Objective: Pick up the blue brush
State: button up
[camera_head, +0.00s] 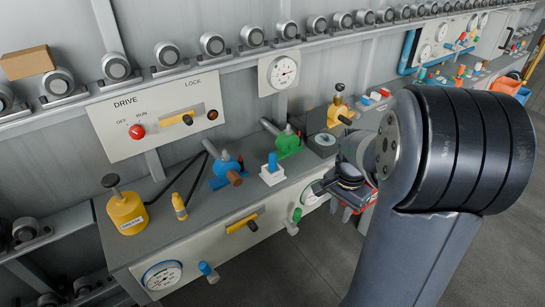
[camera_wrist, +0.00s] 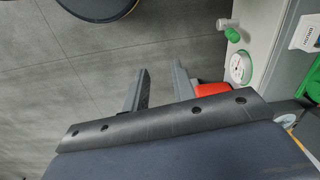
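My gripper (camera_head: 330,188) is in front of the bench's right part, partly hidden by my arm. In the wrist view my gripper (camera_wrist: 162,70) has its two fingers apart, with only grey floor between them.
The wrist view shows a gauge (camera_wrist: 241,67), a green knob (camera_wrist: 233,35) and a red part (camera_wrist: 211,90) beside the right finger. Floor is clear before the bench.

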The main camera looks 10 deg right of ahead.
aim_at(271, 169)
jog(key=i+l+u, duration=0.3)
jog(key=i+l, duration=0.75)
jog(key=l+u, duration=0.1)
jog(key=u, duration=0.9)
